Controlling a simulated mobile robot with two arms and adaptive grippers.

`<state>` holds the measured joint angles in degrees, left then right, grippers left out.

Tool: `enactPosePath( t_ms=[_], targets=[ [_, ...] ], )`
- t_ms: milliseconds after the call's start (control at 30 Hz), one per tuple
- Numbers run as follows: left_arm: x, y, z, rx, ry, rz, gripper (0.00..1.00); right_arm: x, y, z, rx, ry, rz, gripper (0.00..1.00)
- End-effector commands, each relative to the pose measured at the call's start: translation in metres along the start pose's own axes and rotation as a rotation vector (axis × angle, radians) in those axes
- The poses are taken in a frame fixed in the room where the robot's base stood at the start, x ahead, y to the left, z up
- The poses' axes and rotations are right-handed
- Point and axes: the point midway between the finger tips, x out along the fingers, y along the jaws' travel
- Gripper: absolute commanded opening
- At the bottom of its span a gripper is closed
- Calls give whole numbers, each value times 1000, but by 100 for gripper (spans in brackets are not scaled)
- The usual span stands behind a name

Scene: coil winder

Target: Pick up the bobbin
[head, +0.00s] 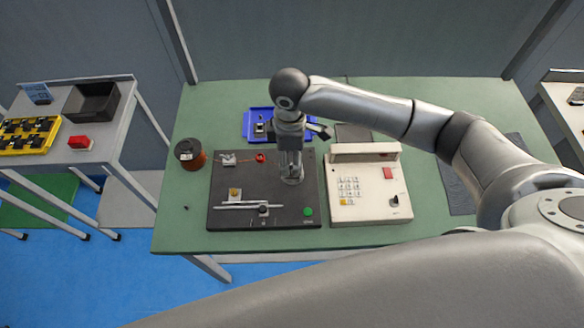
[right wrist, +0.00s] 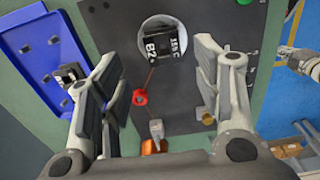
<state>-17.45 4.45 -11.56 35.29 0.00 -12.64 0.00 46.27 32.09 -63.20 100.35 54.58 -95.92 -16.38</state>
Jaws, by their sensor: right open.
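The bobbin (right wrist: 160,42) is a small black block with white lettering that appears to read B2. It sits on a round silver disc (right wrist: 146,27) on the dark winder plate (head: 232,215). My right gripper (head: 291,170) points down over the disc in the head view and hides most of the bobbin there. In the right wrist view my right gripper (right wrist: 157,66) is open, one finger to each side of the bobbin and apart from it. A thin copper-coloured wire runs from the bobbin towards a red guide (right wrist: 139,97). My left gripper is not in view.
A blue tray (head: 250,136) with a small dark part lies behind the plate. A copper wire spool (head: 190,158) stands left of it. A beige control box (head: 368,208) stands close on the right.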

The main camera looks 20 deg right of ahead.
Motion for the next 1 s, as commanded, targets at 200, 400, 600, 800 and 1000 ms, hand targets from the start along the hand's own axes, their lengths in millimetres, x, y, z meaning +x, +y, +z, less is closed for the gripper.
enactPosePath(
  t_ms=[200,400,600,800,1000],
  targets=[
    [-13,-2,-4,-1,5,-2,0,32,-5,-7,0,-3,-3,59],
    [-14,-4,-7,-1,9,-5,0,45,-4,-7,-1,-1,1,59],
    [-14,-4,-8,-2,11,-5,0,45,-4,-7,-1,-1,1,55],
    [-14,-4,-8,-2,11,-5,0,45,-4,-7,-1,-1,1,29],
    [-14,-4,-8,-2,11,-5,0,45,-4,-7,-1,-1,1,21]
  ],
)
